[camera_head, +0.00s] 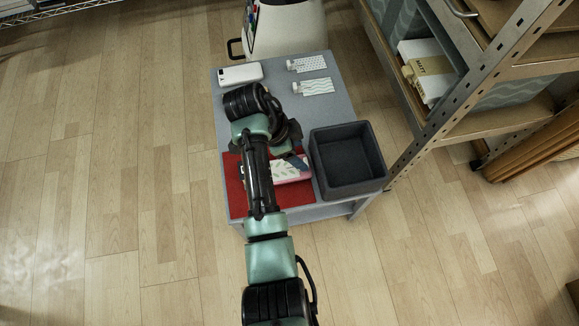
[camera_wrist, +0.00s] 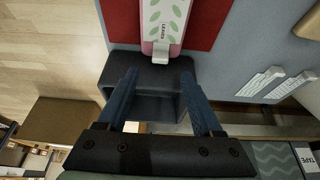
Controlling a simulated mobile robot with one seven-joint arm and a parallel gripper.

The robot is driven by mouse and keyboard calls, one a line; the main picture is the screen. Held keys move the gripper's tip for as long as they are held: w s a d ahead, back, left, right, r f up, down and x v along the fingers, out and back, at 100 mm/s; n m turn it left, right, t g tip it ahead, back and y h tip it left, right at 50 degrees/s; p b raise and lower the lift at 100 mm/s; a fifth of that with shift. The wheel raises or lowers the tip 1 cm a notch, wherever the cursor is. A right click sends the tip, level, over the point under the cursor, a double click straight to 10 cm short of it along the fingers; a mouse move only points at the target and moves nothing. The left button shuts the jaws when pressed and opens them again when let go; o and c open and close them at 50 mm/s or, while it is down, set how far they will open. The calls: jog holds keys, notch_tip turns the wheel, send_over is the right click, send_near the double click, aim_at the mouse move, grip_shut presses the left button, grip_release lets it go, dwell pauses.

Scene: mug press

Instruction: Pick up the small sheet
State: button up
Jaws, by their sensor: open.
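Two small white sheets with tabs lie at the back right of the grey table: a dotted one (camera_head: 312,63) and a wavy-striped one (camera_head: 318,86). Two white sheets also show at the right of the wrist view (camera_wrist: 260,82). A third white sheet with green leaves (camera_wrist: 165,18), its tab marked "LEAVES", lies on a pink item (camera_wrist: 147,46) on the red mat (camera_head: 235,190). Which one is the small sheet is unclear. My gripper (camera_wrist: 159,74) is open and empty, above the table near the leaf sheet; my arm partly hides it in the head view.
An open dark box (camera_head: 376,186) stands at the table's front right, just right of the red mat. A white phone-like item (camera_head: 240,73) lies at the back left. A metal shelf (camera_head: 480,80) stands close on the right. The table middle (camera_head: 300,108) is partly clear.

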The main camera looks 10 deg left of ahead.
aim_at(306, 161)
jog(key=b+x, duration=0.3)
jog(key=x, duration=0.2)
jog(key=shift+a+f, duration=0.15)
grip_shut()
